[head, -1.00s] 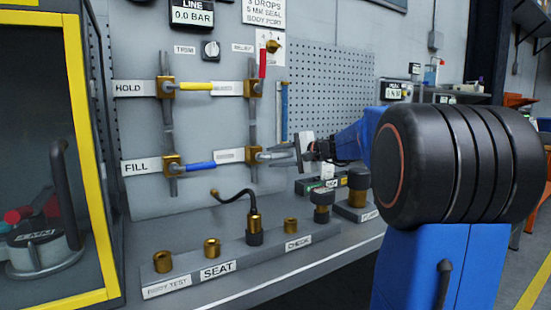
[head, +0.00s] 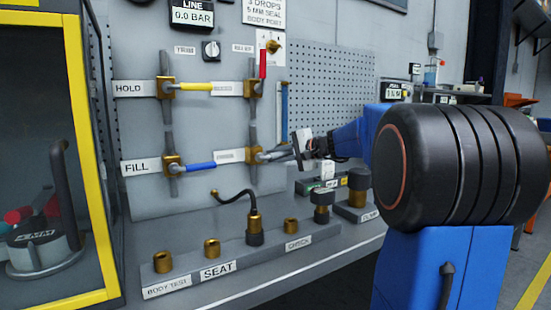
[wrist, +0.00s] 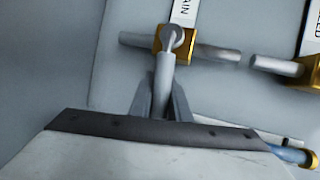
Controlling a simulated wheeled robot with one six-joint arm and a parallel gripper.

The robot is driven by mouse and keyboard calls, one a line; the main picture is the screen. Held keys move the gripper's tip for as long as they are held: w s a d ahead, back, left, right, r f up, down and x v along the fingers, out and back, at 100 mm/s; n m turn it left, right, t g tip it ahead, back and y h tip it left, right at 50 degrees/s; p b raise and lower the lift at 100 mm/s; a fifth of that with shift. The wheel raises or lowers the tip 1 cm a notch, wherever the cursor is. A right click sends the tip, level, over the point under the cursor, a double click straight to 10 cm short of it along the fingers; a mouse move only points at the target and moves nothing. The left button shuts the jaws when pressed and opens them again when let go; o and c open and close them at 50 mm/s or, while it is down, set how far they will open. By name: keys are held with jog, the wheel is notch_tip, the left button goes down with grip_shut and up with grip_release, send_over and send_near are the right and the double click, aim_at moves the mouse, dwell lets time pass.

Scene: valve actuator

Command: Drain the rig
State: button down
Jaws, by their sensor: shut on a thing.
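The drain valve (wrist: 174,42) has a brass body on a grey pipe, with a label ending in "AIN" beside it in the wrist view. In the head view it is the lower right valve (head: 254,155) on the panel. Its grey lever (wrist: 165,75) points out toward my wrist camera, and to the right in the head view. My gripper (wrist: 160,103) is shut on the grey lever, one finger on each side. It also shows in the head view (head: 285,153), right of the valve. The lever's outer end is hidden by my gripper.
The LINE display (head: 192,14) reads 0.0 BAR. The yellow HOLD lever (head: 197,87) and blue FILL lever (head: 200,166) point right. A red lever (head: 263,65) stands upright above the drain valve. A bench rack (head: 240,258) with brass fittings lies below.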

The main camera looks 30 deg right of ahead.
notch_tip(320, 180, up, 6)
jog(key=a+n+g+h, duration=0.1)
jog(key=a+n+h, duration=0.1)
jog(key=n+h, duration=0.3)
jog(key=shift+a+f+n+h, duration=0.15)
jog(key=shift+a+n+h, duration=0.25)
jog(key=shift+n, duration=0.6)
jog(key=shift+s, duration=0.1)
jog(key=c, duration=1.7)
grip_release()
jog(key=shift+o, duration=0.2)
jog(key=shift+d, duration=0.1)
